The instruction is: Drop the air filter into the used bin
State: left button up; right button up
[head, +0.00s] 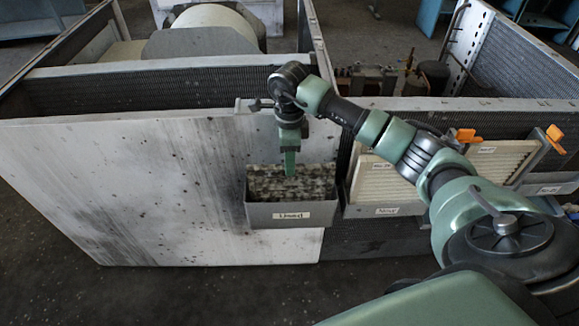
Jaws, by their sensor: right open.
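The used bin (258,215) is a grey open box with a "Used" label, set against the stained white panel. A dirty, dark-speckled pleated filter (315,184) shows in its opening; I cannot tell whether it is one filter or more. My right gripper (290,172) points down over the bin, its fingers in front of the filter's upper part. It is open, and no filter shows held in it. Its fingertips overlap the filter in the picture, so I cannot tell whether they touch it. My left gripper is out of view.
Right of the used bin, a holder labelled "New" (387,211) carries clean cream pleated filters (392,186), partly behind my right arm. Orange clips (555,138) stand at the right. The large white panel (130,180) stands left, with the blower drum (207,28) behind.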

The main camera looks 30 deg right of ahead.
notch_tip(320, 180, up, 9)
jog(key=shift+b, duration=0.35)
dwell(0.3)
